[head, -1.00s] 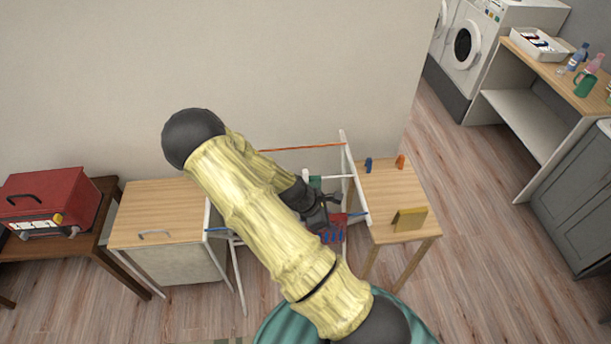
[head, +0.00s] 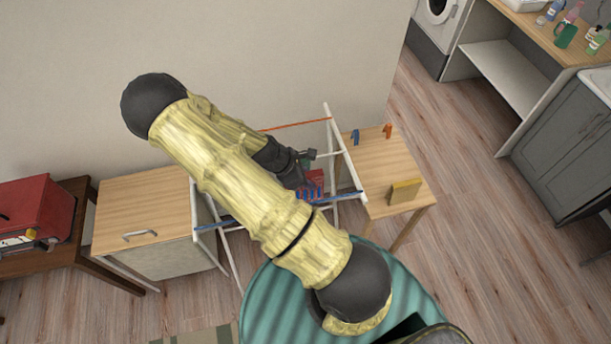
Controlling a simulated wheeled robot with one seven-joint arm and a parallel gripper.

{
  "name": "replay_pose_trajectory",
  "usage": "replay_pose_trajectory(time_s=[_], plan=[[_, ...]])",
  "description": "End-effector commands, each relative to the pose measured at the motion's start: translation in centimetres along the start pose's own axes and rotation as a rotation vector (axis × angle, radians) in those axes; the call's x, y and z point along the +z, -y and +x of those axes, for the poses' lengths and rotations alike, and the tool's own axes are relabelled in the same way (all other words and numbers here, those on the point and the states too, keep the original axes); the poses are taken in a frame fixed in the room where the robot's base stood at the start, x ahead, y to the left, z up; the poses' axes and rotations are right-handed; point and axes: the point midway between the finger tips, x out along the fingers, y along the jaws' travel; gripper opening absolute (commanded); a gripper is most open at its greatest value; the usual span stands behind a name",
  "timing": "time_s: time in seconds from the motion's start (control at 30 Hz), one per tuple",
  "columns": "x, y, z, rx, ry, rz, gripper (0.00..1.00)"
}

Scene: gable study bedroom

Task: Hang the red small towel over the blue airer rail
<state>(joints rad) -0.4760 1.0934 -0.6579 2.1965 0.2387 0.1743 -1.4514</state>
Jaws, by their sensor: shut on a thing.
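The red small towel (head: 316,181), with blue marks at its lower part, shows just beyond my arm, among the airer's bars. My gripper (head: 306,160) is partly hidden by my arm and is shut on the towel at its upper edge. The blue airer rail (head: 349,196) runs across the near side of the white airer frame. Its middle is hidden behind my arm, and its left end shows at the left. The towel appears beside the rail's visible right part; whether it touches or lies over the rail cannot be told.
An orange rail (head: 300,125) crosses the airer's far side. A wooden side table (head: 380,165) at right holds a blue peg (head: 355,137), an orange peg (head: 388,131) and a yellow block (head: 404,192). A wooden cabinet (head: 145,215) stands left. Floor at right is clear.

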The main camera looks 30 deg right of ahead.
Motion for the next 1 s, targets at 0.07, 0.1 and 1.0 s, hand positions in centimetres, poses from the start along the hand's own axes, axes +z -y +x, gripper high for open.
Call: replay_pose_trajectory(time_s=[0.07, 0.1, 1.0], plan=[[0.0, 0.0, 0.1, 0.0, 0.0, 0.0, 0.06], [-0.1, 0.0, 0.2, 0.0, 0.0, 0.0, 0.06], [-4.0, 0.1, 5.7, 0.004, 0.0, -0.005, 0.06]])
